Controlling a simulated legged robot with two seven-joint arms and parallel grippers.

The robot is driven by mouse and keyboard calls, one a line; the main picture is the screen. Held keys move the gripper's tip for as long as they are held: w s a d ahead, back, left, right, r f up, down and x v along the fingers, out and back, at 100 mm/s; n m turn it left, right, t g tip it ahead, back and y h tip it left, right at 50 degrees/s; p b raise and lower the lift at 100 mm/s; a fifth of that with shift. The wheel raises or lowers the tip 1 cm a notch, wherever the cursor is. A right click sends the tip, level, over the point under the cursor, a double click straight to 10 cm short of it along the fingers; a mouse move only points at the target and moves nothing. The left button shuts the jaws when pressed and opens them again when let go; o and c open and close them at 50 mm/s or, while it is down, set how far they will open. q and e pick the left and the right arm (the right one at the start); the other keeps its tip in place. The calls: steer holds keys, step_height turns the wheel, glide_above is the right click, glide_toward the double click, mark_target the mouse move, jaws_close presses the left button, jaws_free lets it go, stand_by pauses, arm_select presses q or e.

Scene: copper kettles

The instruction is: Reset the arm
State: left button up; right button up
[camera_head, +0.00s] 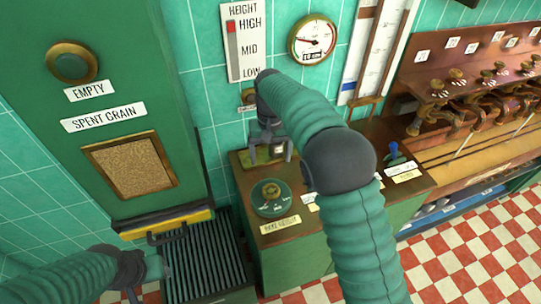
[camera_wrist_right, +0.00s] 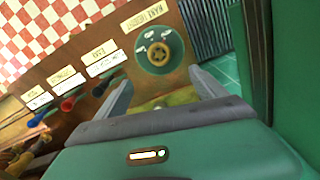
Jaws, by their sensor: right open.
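My right arm reaches across the middle of the head view, and its gripper (camera_head: 270,152) points down over the back of a wooden-topped control counter (camera_head: 243,182). In the right wrist view the two fingers (camera_wrist_right: 161,90) stand wide apart with nothing between them. A green round dial (camera_head: 270,198) with a brass centre sits on the counter just in front of this gripper, apart from it. It also shows beyond the fingertips in the right wrist view (camera_wrist_right: 159,50). My left gripper (camera_head: 140,268) is low at the left, by a dark ribbed grate; its fingers are unclear.
A green "SPENT GRAIN" cabinet (camera_head: 100,195) stands at the left above the ribbed grate (camera_head: 205,258). A height scale (camera_head: 243,45) and gauge (camera_head: 313,40) hang on the tiled wall. A blue-knobbed lever (camera_head: 393,152) rises from the counter's right. Checkered floor (camera_head: 465,260) is clear.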

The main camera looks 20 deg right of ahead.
stand_by(0.4)
steer(key=s+d+f+n+t, duration=0.1)
steer(key=s+f, duration=0.2)
steer(key=s, duration=0.8)
steer(key=s+d+f+n+t, duration=0.1)
steer(key=s+d+f, duration=0.1)
steer(key=s, duration=1)
steer(key=shift+f+t, duration=0.3)
steer(key=shift+f, duration=0.1)
steer(key=shift+s, duration=0.1)
